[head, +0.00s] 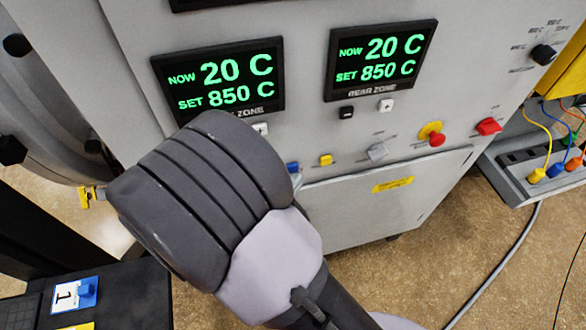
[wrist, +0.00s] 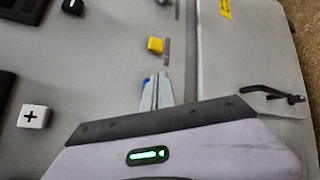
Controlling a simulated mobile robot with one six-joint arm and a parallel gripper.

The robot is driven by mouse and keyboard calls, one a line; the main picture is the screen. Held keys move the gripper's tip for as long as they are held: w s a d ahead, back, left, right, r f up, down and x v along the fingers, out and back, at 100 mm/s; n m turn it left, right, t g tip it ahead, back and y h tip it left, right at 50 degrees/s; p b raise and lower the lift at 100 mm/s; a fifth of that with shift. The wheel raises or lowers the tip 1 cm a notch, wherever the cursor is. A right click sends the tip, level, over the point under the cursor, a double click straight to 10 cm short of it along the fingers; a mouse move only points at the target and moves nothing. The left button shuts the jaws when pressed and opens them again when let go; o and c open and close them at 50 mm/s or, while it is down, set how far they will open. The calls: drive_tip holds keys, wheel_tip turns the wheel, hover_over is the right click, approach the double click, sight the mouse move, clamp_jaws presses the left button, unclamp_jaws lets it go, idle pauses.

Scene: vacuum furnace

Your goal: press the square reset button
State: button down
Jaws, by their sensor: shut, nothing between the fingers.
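The furnace panel has a small square blue button (head: 292,167) and a square yellow button (head: 326,160) below the displays. Their labels are too small to read, so I cannot tell which is the reset. My gripper (wrist: 155,76) is shut and empty, with its fingertips at the blue button (wrist: 146,81), which they mostly hide in the wrist view. Whether they touch it I cannot tell. The yellow button (wrist: 155,45) is clear of the fingers, just beyond the tips. In the head view my arm hides most of the gripper.
A grey switch (head: 377,151), a red knob on yellow (head: 436,136) and another red control (head: 488,126) lie to the right. Plus and minus buttons sit under the rear zone display (head: 380,60). A grey box with coloured plugs (head: 540,165) stands at the right.

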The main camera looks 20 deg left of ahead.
drive_tip(key=s+d, duration=0.1)
drive_tip(key=s, duration=0.2)
drive_tip(key=s+d+b, duration=0.1)
drive_tip(key=shift+s+d, duration=0.15)
drive_tip(key=shift+d, duration=0.2)
idle(0.8)
